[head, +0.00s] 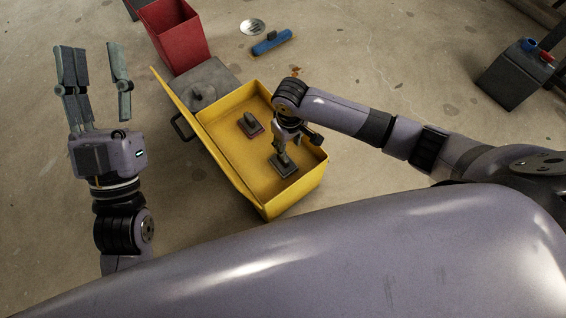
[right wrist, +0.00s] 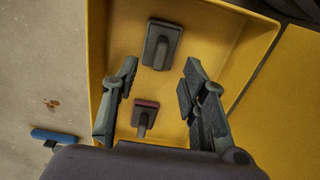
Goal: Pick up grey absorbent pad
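The grey absorbent pad (head: 291,171), a dark grey block with a raised handle, lies in the near part of the open yellow box (head: 231,166). In the right wrist view the pad (right wrist: 174,36) shows just beyond the fingertips, roughly centred between them. My right gripper (head: 287,140) is above the box, partly hidden by its own wrist in the head view. In the right wrist view its fingers (right wrist: 161,68) are apart with nothing between the tips. My left gripper (head: 92,58) is open and empty over the floor, left of the box.
A similar pad with a maroon base (head: 249,124) lies farther back in the box (right wrist: 147,104). Behind the box are a grey slab with a knob (head: 218,75), a red bin (head: 178,40) and a blue tool (head: 271,42). A grey container (head: 510,80) stands right.

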